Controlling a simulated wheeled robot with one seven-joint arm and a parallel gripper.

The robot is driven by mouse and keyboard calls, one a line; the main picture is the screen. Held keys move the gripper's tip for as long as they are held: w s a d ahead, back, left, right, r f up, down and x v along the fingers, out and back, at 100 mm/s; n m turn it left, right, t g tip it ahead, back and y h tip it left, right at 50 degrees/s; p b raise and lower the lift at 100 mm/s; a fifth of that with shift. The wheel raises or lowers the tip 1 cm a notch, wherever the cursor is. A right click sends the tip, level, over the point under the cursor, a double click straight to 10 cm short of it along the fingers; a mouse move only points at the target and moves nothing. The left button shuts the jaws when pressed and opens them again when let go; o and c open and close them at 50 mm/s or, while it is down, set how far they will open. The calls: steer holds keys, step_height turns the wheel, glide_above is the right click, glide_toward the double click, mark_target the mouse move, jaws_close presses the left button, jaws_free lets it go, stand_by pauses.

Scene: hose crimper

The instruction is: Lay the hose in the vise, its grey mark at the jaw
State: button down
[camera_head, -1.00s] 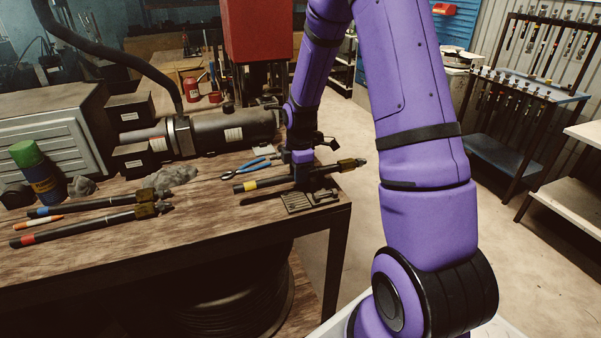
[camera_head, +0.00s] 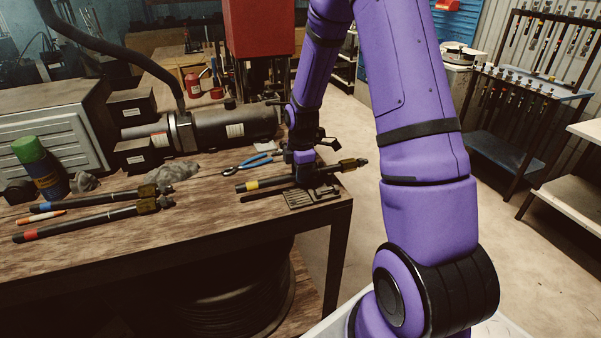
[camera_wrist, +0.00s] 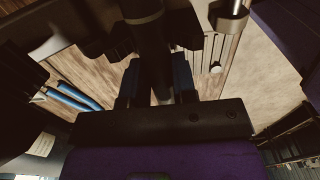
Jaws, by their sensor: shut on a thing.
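A dark hose with a yellow band (camera_head: 252,185) at its left end and a brass-coloured fitting (camera_head: 349,164) at its right end lies across my gripper (camera_head: 303,176), just above the bench's right end. My gripper is shut on this hose. In the wrist view the hose (camera_wrist: 151,45) runs between my two fingers (camera_wrist: 157,80), and a paler band shows farther up it. A grey slotted metal piece (camera_head: 312,197) is below and in front of the hose; it may be part of the vise. My fingers hide the held stretch, and I cannot tell whether the hose touches the vise.
Two more hoses, one blue-banded (camera_head: 95,204) and one red-banded (camera_head: 85,222), lie at the left of the bench (camera_head: 190,235). Blue-handled pliers (camera_head: 247,164) lie behind the held hose.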

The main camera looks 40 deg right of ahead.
steer(key=c, duration=0.8)
jaws_free()
step_height(320, 180, up, 7)
steer(key=shift+d+r, duration=0.1)
steer(key=shift+r, duration=0.1)
